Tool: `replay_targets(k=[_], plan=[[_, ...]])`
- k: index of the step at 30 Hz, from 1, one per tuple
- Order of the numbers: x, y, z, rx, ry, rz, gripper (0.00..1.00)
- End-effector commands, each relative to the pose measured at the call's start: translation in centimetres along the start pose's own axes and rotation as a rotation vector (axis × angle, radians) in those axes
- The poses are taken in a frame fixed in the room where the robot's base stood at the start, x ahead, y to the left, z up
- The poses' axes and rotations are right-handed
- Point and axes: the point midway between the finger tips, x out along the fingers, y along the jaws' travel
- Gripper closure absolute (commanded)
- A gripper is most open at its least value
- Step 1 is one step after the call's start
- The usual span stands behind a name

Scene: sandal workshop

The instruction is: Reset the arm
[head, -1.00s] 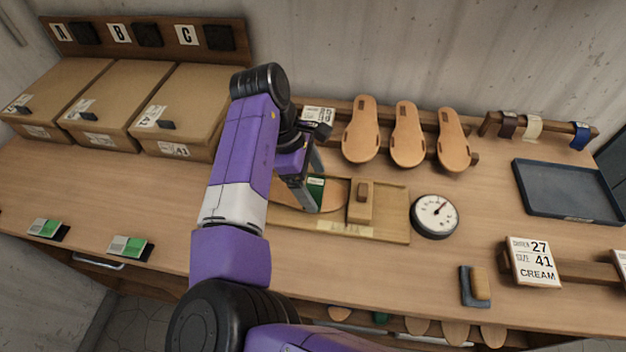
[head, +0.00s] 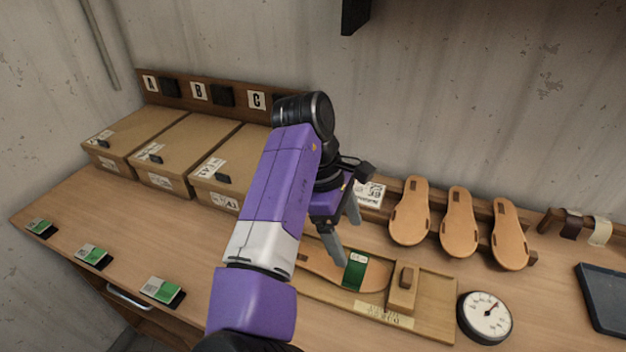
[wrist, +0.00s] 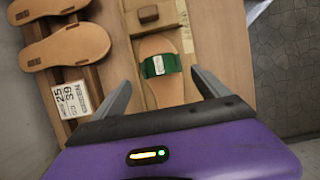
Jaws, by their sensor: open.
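My gripper (head: 345,232) is open and empty. It hangs above the left part of a wooden fixture board (head: 432,325) on the bench. A tan sandal sole (head: 318,264) with a green strap (head: 354,272) across it lies on that board, its end by a wooden block (head: 403,289). In the wrist view the strapped sole (wrist: 163,92) shows between the two spread fingers, apart from them. My arm hides part of the sole's left end in the head view.
Three tan soles (head: 459,222) lean on a rack behind the board. A round dial (head: 485,316) stands right of it. Lidded cardboard boxes (head: 172,155) stand at the back left. Green-and-white cards (head: 162,291) lie along the front edge. A dark tray (head: 606,298) is at right.

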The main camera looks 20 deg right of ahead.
Motion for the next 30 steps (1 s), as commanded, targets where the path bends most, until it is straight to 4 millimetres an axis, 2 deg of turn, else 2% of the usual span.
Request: replay_targets(k=[5,7,10,16,21,24,27,30], plan=[[0.0,0.1,0.0,0.025,0.0,0.004,0.15],[0.0,1.0,-0.1,0.075,0.006,0.042,0.15],[-0.4,3.6,-0.8,0.176,0.064,0.143,0.15],[-3.1,10.2,-1.1,0.422,0.242,0.429,0.15],[-4.6,15.4,1.2,0.606,0.378,0.699,0.15],[-5.6,17.7,3.0,0.684,0.464,0.854,0.15],[-6.6,19.2,4.8,0.738,0.563,1.01,0.15],[-7.6,19.6,6.2,0.76,0.677,1.149,0.15]])
